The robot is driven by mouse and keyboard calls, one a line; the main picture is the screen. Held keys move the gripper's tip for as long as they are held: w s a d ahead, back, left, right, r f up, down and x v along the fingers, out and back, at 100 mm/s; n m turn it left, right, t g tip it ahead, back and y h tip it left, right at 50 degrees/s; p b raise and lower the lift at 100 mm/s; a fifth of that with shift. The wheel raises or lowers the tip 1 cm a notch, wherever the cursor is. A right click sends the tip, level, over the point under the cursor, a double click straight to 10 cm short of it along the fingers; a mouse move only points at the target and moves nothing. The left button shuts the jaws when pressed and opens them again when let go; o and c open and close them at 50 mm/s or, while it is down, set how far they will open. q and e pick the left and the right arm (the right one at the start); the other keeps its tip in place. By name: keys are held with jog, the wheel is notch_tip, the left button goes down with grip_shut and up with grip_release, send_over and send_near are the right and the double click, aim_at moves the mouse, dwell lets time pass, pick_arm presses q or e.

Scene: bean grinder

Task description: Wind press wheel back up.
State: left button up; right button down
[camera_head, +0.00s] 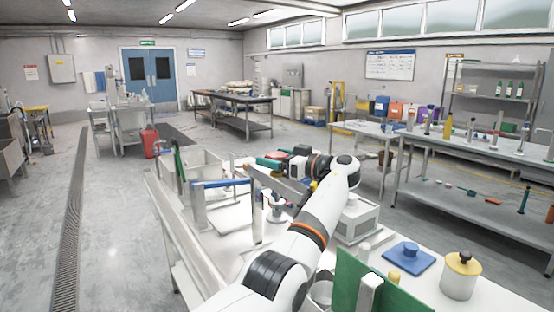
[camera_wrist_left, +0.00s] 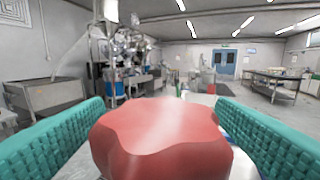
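A large red lobed wheel (camera_wrist_left: 160,140) fills the lower middle of the left wrist view. My left gripper (camera_wrist_left: 160,108) has its two teal ribbed pads well apart, one on each side of the wheel. The wheel spans the gap near the pad tips; whether the pads press on it is not clear. In the head view my left gripper (camera_head: 270,160) is small, at the end of the arm, beside a grey metal post (camera_head: 257,212) on the bench. My arm hides part of the bench there. My right gripper is not in view.
The white bench (camera_head: 415,290) holds a blue-topped bar frame (camera_head: 220,183), a grey box-shaped device (camera_head: 357,218), a blue plate with a knob (camera_head: 408,257), a cream jar (camera_head: 461,278) and a green upright panel (camera_head: 350,278). Open floor (camera_head: 115,225) lies to the left.

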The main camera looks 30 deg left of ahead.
pick_arm(q)
jog(key=shift+d, duration=0.1)
jog(key=d+b, duration=0.1)
jog(key=d, duration=0.6)
jog(key=shift+d, duration=0.2)
jog(key=shift+s, duration=0.1)
